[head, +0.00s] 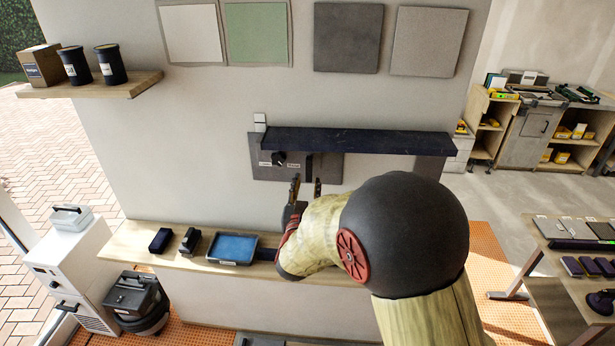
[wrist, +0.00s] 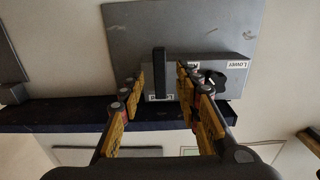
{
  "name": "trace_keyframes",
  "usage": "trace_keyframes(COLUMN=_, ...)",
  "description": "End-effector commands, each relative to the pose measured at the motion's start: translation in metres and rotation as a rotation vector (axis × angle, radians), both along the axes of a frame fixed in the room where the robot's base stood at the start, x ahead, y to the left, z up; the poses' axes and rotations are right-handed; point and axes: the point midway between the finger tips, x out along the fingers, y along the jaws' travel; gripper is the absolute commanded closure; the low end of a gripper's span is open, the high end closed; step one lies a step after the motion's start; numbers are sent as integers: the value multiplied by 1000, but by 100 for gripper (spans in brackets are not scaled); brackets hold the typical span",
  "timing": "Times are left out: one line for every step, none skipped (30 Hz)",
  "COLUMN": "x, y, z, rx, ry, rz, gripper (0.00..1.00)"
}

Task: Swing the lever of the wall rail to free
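The wall rail is a long dark bar (head: 355,141) on the wall, with a grey plate (head: 262,172) beneath it; the plate also shows in the wrist view (wrist: 215,28). A black upright lever (wrist: 159,72) is on the plate, beside a dark knob (wrist: 215,79) with white labels, one reading "LOWER". The knob is left of the lever in the head view (head: 279,159). My gripper (head: 307,184) is in front of the plate's lower edge. In the wrist view its fingers (wrist: 160,76) are apart, with the lever seen between them. Contact cannot be told.
A wooden ledge (head: 140,245) below holds a blue tray (head: 233,248) and two dark blocks. A small shelf (head: 100,90) with a box and two black tubs is at upper left. Tile samples (head: 348,37) hang above the rail.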

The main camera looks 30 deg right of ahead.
Motion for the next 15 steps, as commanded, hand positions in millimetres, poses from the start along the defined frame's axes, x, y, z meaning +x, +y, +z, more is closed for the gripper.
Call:
trace_keyframes(x=7, y=-6, z=0, rx=0, ry=0, rz=-2, gripper=67)
trace_keyframes(x=11, y=-8, z=0, rx=0, ry=0, rz=-2, gripper=67)
trace_keyframes(x=15, y=-12, z=0, rx=0, ry=0, rz=-2, gripper=67)
trace_keyframes(x=19, y=-14, z=0, rx=-1, ry=1, rz=-2, gripper=67)
trace_keyframes(x=22, y=-16, z=0, rx=-1, ry=1, rz=-1, gripper=67)
trace_keyframes(x=26, y=-18, z=0, rx=0, ry=1, rz=-1, gripper=67)
trace_keyframes(x=28, y=-19, z=0, rx=0, ry=1, rz=0, gripper=67)
trace_keyframes(x=30, y=-20, z=0, rx=0, ry=2, rz=0, gripper=67)
trace_keyframes(x=32, y=-22, z=0, rx=1, ry=2, rz=0, gripper=67)
trace_keyframes(x=34, y=-23, z=0, rx=1, ry=1, rz=0, gripper=67)
trace_keyframes(x=35, y=-24, z=0, rx=1, ry=1, rz=0, gripper=67)
trace_keyframes(x=36, y=-24, z=0, rx=1, ry=1, rz=0, gripper=67)
trace_keyframes(x=36, y=-24, z=0, rx=1, ry=1, rz=0, gripper=67)
trace_keyframes(x=36, y=-25, z=0, rx=1, ry=1, rz=1, gripper=67)
trace_keyframes(x=36, y=-25, z=0, rx=1, ry=1, rz=1, gripper=67)
